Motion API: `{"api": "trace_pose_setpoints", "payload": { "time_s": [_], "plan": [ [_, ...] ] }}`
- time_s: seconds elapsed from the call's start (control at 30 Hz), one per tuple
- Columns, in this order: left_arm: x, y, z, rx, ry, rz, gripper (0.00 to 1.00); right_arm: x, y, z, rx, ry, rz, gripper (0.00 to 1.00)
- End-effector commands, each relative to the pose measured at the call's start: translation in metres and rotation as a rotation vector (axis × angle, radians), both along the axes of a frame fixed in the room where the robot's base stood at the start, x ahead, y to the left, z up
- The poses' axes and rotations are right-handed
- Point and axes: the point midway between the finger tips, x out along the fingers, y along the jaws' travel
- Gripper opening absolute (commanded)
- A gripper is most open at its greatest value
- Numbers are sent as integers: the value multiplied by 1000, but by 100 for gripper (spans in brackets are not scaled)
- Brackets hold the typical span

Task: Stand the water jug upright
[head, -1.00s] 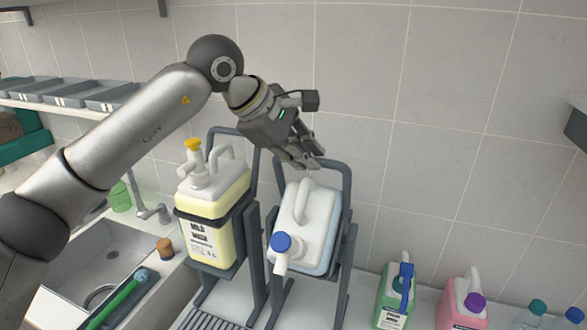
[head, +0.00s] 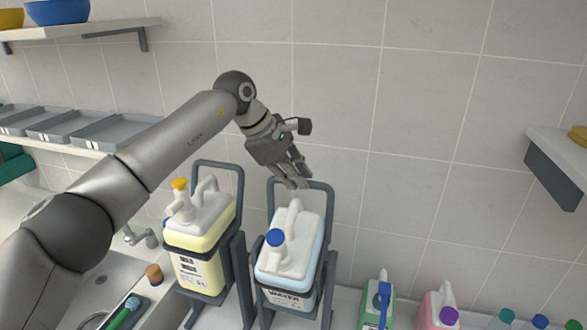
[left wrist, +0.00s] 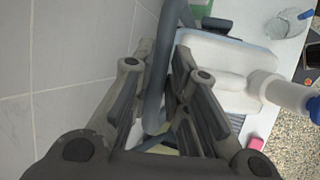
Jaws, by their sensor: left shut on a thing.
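The water jug (head: 290,247) is white and pale blue with a blue cap and sits in a dark grey tilting cradle (head: 328,262). Its top faces me, and a strip of its label shows low on the front. It seems to lean a little forward; I cannot tell if it is fully upright. My left gripper (head: 292,180) is at the top bar of the cradle's frame, above and behind the jug. In the left wrist view my left gripper (left wrist: 165,60) is shut around the dark bar (left wrist: 155,85), and the jug (left wrist: 225,62) lies beside it. My right gripper is out of view.
A yellow wash jug (head: 200,240) stands in a similar cradle close on the left. A green bottle (head: 376,300) and a pink bottle (head: 438,310) stand to the right. A sink (head: 95,290) is at lower left. Wall shelves (head: 555,165) flank both sides.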

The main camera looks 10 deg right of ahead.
Motion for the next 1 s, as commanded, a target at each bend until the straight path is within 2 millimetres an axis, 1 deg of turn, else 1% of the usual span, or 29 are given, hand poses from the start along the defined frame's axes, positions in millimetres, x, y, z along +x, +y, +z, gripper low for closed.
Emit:
{"api": "trace_pose_setpoints", "payload": {
  "time_s": [0.03,0.3,0.87,0.9,1.0],
  "plan": [
    [2,-1,4,2,10,2,0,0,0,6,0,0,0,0],
    [7,-4,1,13,38,0,0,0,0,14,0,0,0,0],
    [9,-4,-1,17,44,-1,0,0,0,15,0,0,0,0],
    [9,-4,-1,17,44,-1,21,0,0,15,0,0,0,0],
    [9,-4,-1,17,44,-1,34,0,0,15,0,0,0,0]
  ]
}}
